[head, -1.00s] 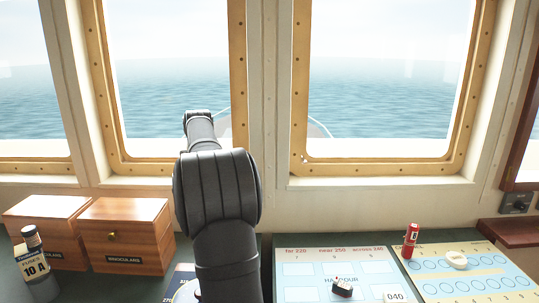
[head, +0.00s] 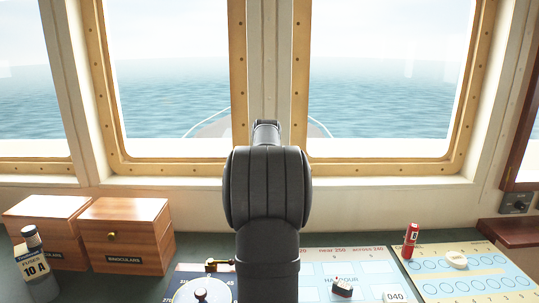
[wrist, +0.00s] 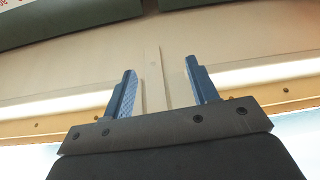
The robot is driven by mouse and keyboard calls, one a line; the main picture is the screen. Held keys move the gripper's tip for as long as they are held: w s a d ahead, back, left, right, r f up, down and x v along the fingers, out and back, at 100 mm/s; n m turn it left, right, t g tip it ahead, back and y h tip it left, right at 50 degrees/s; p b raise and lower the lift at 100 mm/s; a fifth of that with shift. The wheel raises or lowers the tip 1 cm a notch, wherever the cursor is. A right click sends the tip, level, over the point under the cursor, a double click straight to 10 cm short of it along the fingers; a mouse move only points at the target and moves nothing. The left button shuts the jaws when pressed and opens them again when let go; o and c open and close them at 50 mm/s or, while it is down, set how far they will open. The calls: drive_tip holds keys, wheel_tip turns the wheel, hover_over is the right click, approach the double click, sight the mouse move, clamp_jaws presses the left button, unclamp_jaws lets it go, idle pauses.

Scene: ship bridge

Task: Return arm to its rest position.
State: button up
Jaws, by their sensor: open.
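My gripper (wrist: 160,90) shows in the wrist view with its two blue fingers well apart. Nothing is between them; behind them are a pale wall strip and the window frames. In the head view my dark arm stands upright in the middle, in front of the post between the two windows. The gripper itself is hidden behind the arm there.
Two wooden boxes (head: 127,235) (head: 45,228) and a fuse jar (head: 35,255) stand on the left. A round instrument (head: 203,290) is beside my arm.

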drive_tip(key=s+d+f+m, duration=0.1)
drive_tip(key=d, duration=0.8)
drive_tip(key=shift+f, duration=0.2)
drive_tip(key=shift+d, duration=0.1)
